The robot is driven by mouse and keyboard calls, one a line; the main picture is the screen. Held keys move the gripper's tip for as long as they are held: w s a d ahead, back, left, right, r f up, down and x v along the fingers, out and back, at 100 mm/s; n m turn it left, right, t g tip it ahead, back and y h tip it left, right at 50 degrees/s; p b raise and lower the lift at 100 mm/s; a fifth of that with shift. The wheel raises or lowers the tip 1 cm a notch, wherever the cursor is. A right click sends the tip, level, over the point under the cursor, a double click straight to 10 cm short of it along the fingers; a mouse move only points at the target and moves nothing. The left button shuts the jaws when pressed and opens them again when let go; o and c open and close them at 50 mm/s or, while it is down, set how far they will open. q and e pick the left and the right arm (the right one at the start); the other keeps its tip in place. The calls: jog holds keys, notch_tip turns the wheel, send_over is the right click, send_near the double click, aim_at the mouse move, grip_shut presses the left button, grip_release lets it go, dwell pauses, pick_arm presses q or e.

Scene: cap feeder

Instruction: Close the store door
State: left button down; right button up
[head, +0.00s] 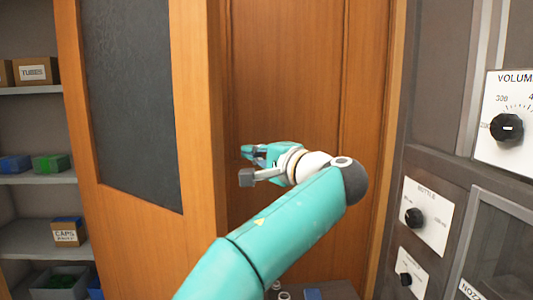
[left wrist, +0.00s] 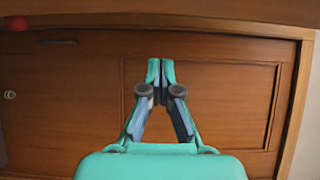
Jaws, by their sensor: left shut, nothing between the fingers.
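A wooden door with a dark panel (head: 130,90) stands upright at the left of the head view, its near edge toward me. I cannot tell how far it is swung. Behind and right of it is a panelled wooden surface (head: 285,60), which also fills much of the left wrist view (left wrist: 220,95). My left gripper (head: 247,165) is in front of this surface, just right of the door's edge. Its fingers meet at the tips in the left wrist view (left wrist: 160,70), shut and empty. Contact with the wood cannot be told. My right gripper is out of view.
Shelves (head: 30,181) with a TUBES box (head: 34,71), a CAPS box (head: 67,233) and a green bin (head: 51,163) are at the left. A grey panel with a VOLUME dial (head: 507,127) and smaller knobs (head: 415,218) stands close at the right.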

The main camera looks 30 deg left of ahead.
pick_arm(q)
jog(key=s+a, duration=0.1)
jog(key=s+a+b, duration=0.1)
jog(key=s, duration=0.1)
jog(key=shift+a, duration=0.15)
dwell(0.4)
